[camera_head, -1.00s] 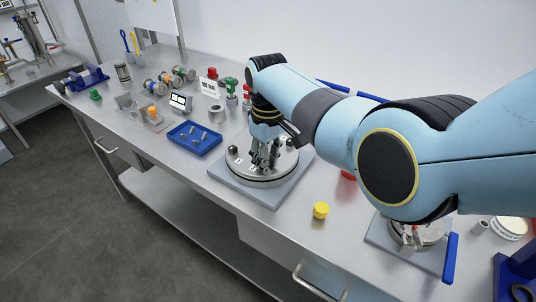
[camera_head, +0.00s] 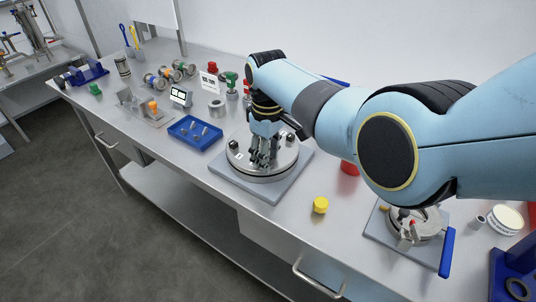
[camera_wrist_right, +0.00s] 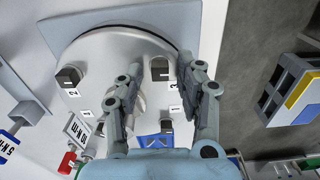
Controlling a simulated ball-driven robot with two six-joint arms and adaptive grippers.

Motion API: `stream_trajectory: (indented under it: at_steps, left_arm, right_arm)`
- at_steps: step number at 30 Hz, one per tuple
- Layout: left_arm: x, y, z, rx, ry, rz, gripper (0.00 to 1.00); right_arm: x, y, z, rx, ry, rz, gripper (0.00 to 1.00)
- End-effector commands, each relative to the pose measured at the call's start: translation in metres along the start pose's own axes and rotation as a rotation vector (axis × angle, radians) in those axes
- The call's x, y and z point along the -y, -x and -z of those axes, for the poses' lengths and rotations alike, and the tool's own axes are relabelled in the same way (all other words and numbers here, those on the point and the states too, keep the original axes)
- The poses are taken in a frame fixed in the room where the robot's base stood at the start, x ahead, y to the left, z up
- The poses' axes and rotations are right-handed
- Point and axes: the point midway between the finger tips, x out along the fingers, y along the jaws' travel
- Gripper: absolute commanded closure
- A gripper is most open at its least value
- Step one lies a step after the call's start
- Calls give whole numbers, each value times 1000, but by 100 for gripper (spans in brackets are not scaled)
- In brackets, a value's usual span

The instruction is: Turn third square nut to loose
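A round metal flange (camera_head: 240,160) lies on a square grey base plate (camera_head: 270,191) on the bench. In the right wrist view the flange (camera_wrist_right: 95,50) carries square nuts beside labels 1, 2 and 3. The third square nut (camera_wrist_right: 159,68) stands by label 3, toward the flange rim. My right gripper (camera_head: 264,158) points down over the flange. In its wrist view the fingers (camera_wrist_right: 161,66) are apart on either side of the third nut; contact is unclear. My left gripper is out of view.
A blue tray (camera_head: 181,136) with loose metal parts lies left of the flange. A yellow cap (camera_head: 320,205) is near the front edge. A second fixture (camera_head: 420,226) with a blue handle stands at the right. Small signs and fittings stand behind the tray.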

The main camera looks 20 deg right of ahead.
Motion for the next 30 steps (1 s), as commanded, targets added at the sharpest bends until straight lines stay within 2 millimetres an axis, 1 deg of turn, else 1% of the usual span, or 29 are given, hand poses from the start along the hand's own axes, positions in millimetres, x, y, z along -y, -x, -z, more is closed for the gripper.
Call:
stream_trajectory:
  at_steps: [7, 11, 14, 21, 24, 27, 30]
  left_arm:
    - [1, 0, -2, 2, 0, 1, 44]
    - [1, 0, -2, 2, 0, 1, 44]
    - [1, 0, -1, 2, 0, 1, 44]
    - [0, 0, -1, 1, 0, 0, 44]
    - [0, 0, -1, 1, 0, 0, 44]
    - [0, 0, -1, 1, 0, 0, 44]
    - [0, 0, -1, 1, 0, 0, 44]
  right_arm:
    - [0, 0, 0, 1, 0, 0, 60]
    - [0, 6, 0, 0, 0, 0, 60]
    - [0, 20, 1, -2, -1, -1, 60]
    - [0, 74, 1, -2, -1, -2, 60]
    - [0, 94, 0, -1, 0, -1, 60]
    - [0, 108, 1, -1, 0, -1, 60]
    - [0, 116, 1, 0, 0, 0, 60]
